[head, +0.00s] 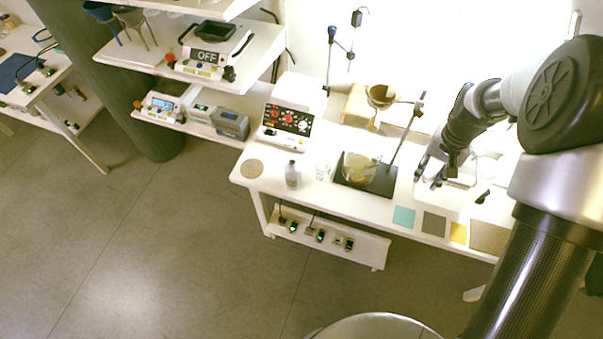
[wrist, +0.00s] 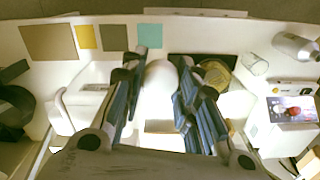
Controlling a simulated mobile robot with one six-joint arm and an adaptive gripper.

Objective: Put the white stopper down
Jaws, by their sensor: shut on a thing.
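My gripper (head: 428,181) hangs over the right part of the white bench, above the strip between the dark stand base and a white device. In the wrist view, my gripper (wrist: 158,64) is shut with the white stopper (wrist: 158,80) between its two blue-padded fingers. The stopper is a smooth, rounded white shape, and its lower part is hard to make out against the pale background. In the head view I cannot pick the stopper out between the fingers. I cannot tell whether it touches the bench.
Teal (head: 404,216), grey (head: 433,224) and yellow (head: 458,233) squares lie along the bench's front edge. Left of my gripper is a dark stand base (head: 382,186) with a beaker (head: 357,168).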

